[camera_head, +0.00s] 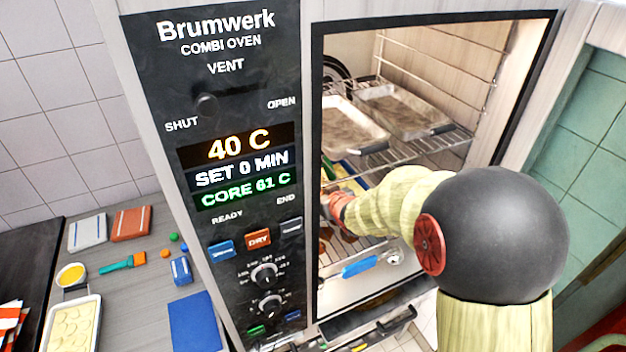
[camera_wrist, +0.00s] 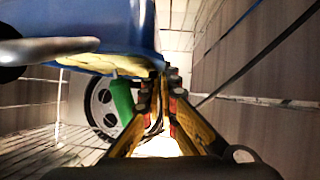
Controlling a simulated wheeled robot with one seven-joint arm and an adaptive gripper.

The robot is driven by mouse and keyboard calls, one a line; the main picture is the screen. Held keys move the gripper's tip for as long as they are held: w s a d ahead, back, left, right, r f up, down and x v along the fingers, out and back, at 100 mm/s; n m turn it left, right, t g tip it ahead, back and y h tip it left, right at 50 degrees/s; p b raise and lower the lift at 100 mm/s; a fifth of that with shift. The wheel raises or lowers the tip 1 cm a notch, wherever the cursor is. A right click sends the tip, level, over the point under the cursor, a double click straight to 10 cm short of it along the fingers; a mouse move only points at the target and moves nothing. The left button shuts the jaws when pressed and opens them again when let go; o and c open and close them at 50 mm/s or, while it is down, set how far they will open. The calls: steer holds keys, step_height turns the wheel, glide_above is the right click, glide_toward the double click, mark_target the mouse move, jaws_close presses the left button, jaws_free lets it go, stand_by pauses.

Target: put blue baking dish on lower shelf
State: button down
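The blue baking dish (camera_wrist: 112,25) fills the upper left of the wrist view, with pale yellow food along its edge. In the head view only a sliver of blue and yellow shows inside the oven beside my gripper, mostly hidden. My gripper (camera_wrist: 160,85) reaches into the oven; its fingers come close together at the dish's near corner and appear shut on its edge. My gripper in the head view (camera_head: 334,203) is below the upper shelf (camera_head: 405,152). The lower shelf (camera_head: 345,250) is partly hidden behind my arm. I cannot tell whether the dish touches it.
Two metal trays (camera_head: 352,128) with black handles stand on the upper shelf, close above my gripper. The oven's control panel (camera_head: 240,180) borders the opening on the left. A green object (camera_wrist: 122,98) and a round fan (camera_wrist: 103,105) show behind my fingers. A counter (camera_head: 125,290) holds several items.

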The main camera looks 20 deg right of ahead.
steer(key=shift+w+f+b, duration=0.15)
steer(key=shift+f+b, duration=2.4)
steer(key=shift+f, duration=0.6)
steer(key=shift+f+b, duration=0.4)
steer(key=shift+f, duration=0.05)
steer(key=c, duration=2.3)
jaws_free()
steer(key=o, duration=0.3)
steer(key=shift+f, duration=0.15)
steer(key=shift+o, duration=0.2)
